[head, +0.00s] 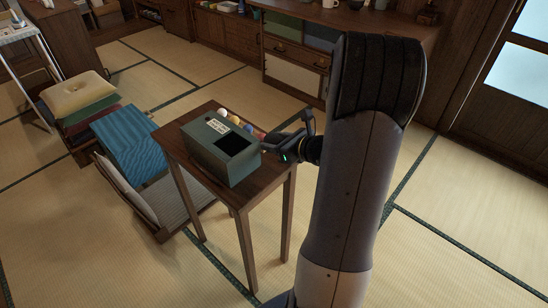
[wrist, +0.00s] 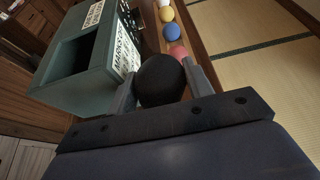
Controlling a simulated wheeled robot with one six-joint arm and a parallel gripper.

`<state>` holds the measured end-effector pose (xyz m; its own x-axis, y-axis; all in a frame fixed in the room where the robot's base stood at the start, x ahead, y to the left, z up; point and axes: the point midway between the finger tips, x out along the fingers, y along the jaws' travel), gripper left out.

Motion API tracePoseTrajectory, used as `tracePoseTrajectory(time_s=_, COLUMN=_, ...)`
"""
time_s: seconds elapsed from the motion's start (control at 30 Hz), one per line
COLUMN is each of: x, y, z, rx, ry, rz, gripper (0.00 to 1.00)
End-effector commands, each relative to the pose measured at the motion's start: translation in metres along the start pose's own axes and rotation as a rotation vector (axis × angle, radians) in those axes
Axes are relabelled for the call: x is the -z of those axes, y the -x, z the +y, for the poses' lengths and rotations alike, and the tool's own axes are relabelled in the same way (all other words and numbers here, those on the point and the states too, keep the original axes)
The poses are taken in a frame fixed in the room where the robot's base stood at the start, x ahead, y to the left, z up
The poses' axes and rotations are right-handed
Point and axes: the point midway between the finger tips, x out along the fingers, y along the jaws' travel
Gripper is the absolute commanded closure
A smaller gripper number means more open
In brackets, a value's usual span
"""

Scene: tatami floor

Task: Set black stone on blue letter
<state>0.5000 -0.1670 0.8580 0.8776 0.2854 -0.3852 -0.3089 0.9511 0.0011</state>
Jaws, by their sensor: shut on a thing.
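My gripper (wrist: 161,78) is shut on the black stone (wrist: 161,82), a dark rounded thing between its two fingers in the wrist view. In the head view my gripper (head: 270,147) is at the right edge of the small wooden table (head: 270,175), close beside the green box; the stone cannot be made out there. I cannot make out a blue letter in either view. A blue ball (wrist: 172,33) lies in a row just beyond the stone.
The green box (head: 207,158) with a dark square opening and white labels stands on the table. White (head: 222,112), yellow (wrist: 167,14) and red (wrist: 178,52) balls line up beside it.

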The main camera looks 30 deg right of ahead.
Motion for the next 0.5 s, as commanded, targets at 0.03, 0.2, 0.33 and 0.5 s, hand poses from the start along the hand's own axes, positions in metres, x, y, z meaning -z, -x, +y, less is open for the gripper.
tracePoseTrajectory(time_s=0.03, x=0.008, y=-0.003, z=0.000, rx=0.000, ry=-0.002, rz=0.000, gripper=0.80)
tracePoseTrajectory(time_s=0.2, x=0.018, y=-0.008, z=0.000, rx=-0.001, ry=-0.001, rz=-0.001, gripper=0.80)
tracePoseTrajectory(time_s=0.33, x=0.036, y=-0.015, z=0.000, rx=-0.002, ry=-0.002, rz=0.000, gripper=0.80)
tracePoseTrajectory(time_s=0.5, x=0.049, y=-0.021, z=0.000, rx=0.000, ry=0.000, rz=-0.001, gripper=0.80)
